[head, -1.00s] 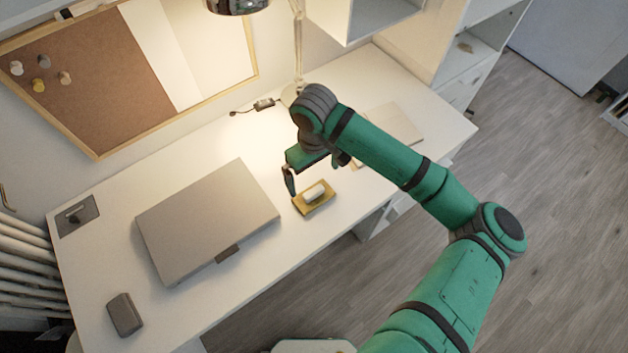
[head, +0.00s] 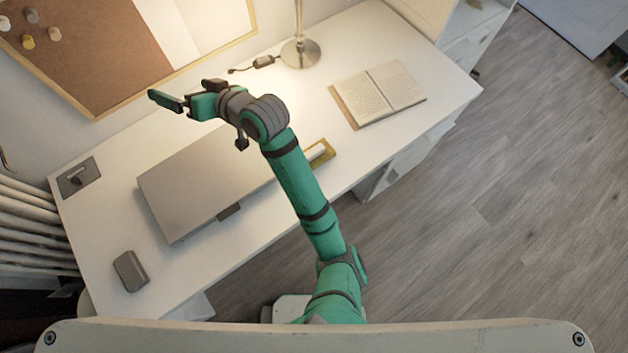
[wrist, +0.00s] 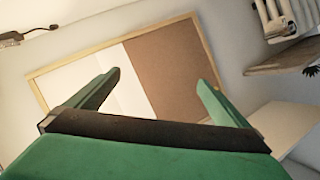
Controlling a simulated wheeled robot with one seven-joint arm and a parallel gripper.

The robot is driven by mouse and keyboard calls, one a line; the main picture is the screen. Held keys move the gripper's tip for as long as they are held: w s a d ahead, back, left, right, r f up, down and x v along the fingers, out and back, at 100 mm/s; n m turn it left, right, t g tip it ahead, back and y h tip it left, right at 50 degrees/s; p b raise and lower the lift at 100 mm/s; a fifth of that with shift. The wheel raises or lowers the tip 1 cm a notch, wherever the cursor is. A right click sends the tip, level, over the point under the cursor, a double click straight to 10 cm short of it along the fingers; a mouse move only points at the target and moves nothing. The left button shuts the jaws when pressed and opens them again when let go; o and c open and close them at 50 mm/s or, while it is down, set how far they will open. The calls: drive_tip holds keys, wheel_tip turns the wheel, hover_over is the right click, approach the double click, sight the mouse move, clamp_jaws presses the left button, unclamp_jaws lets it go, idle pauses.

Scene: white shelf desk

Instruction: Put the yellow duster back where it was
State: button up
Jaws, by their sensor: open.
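A flat yellow piece with a white block on it, which I take for the yellow duster (head: 328,153), lies on the white desk (head: 425,125) near its front edge, right of the grey laptop. My forearm hides its left part in the head view. My gripper (head: 178,93) is open and empty, above the back of the desk behind the laptop, pointing left. It is well apart from the duster. In the wrist view my gripper (wrist: 160,77) has spread fingers with nothing between them. The duster does not show there.
A closed grey laptop (head: 190,190) covers the middle of the desk. An open book (head: 380,95) lies at the right, a lamp base (head: 300,53) behind. A small grey box (head: 130,270) is at the front left. A framed cork board (wrist: 180,65) hangs on the wall.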

drive_tip(key=s+d+f+m+t+h, duration=0.8)
drive_tip(key=s+d+f+m+h, duration=0.15)
drive_tip(key=s+d+f, duration=0.55)
drive_tip(key=s+d+n+h, duration=0.1)
drive_tip(key=s+d+n, duration=0.1)
drive_tip(key=s+d, duration=0.5)
drive_tip(key=s+d+r+n+h, duration=0.1)
drive_tip(key=s+d+n+h, duration=0.1)
drive_tip(key=s+d, duration=0.5)
drive_tip(key=s, duration=0.5)
drive_tip(key=shift+s+d+r, duration=0.15)
drive_tip(key=shift+s+d, duration=0.05)
drive_tip(key=shift+s, duration=0.05)
drive_tip(key=shift+n, duration=0.25)
